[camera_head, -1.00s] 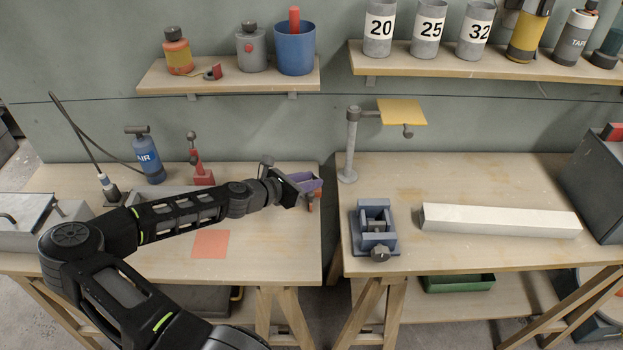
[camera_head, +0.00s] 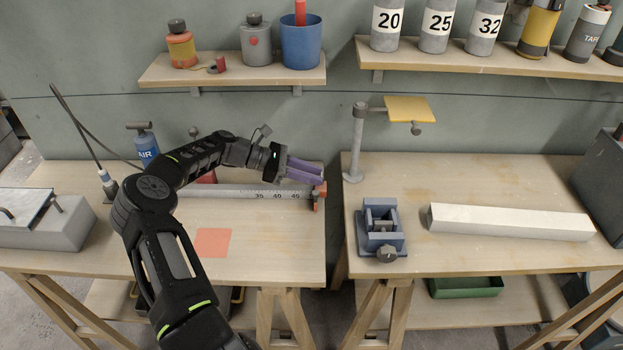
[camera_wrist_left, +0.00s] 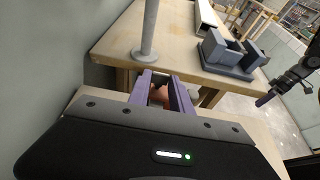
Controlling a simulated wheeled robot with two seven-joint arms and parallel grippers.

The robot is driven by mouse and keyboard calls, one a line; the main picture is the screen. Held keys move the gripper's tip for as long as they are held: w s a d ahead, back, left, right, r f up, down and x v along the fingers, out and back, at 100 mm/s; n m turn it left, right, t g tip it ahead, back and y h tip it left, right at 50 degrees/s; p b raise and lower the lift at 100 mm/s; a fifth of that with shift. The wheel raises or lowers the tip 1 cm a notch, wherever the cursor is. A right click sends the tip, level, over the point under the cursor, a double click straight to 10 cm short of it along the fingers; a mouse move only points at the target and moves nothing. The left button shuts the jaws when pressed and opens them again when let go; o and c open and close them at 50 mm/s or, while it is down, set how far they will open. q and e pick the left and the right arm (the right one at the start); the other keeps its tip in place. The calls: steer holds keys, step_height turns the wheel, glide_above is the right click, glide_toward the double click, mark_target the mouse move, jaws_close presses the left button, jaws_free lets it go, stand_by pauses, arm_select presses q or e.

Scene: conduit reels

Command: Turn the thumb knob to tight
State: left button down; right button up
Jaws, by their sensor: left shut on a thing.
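A grey rule (camera_head: 240,191) with numbers on it lies along the back of the left bench. A red-orange end stop (camera_head: 319,200) stands at its right end, at the bench edge. My left gripper (camera_head: 319,174) is at the top of this stop, its purple fingers pointing right. It is shut on the thumb knob there, which the fingers mostly hide. In the left wrist view an orange-red part (camera_wrist_left: 158,94) shows between the two fingers. The knob's tight mark cannot be read. A purple tip of my right gripper (camera_wrist_left: 265,99) shows at the right of the wrist view.
A blue-grey vise (camera_head: 381,226) with its own dark knob and a long pale bar (camera_head: 510,221) are on the right bench. A post with a yellow plate (camera_head: 409,109) stands near its left edge. A gap separates the benches. An orange square (camera_head: 212,243) lies on clear bench.

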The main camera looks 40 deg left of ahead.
stand_by(0.4)
arm_select(q)
steer(key=c, duration=1.2)
jaws_free()
steer(key=shift+o, duration=0.2)
step_height(320, 180, up, 10)
steer(key=shift+b, duration=0.45)
steer(key=shift+f, duration=0.1)
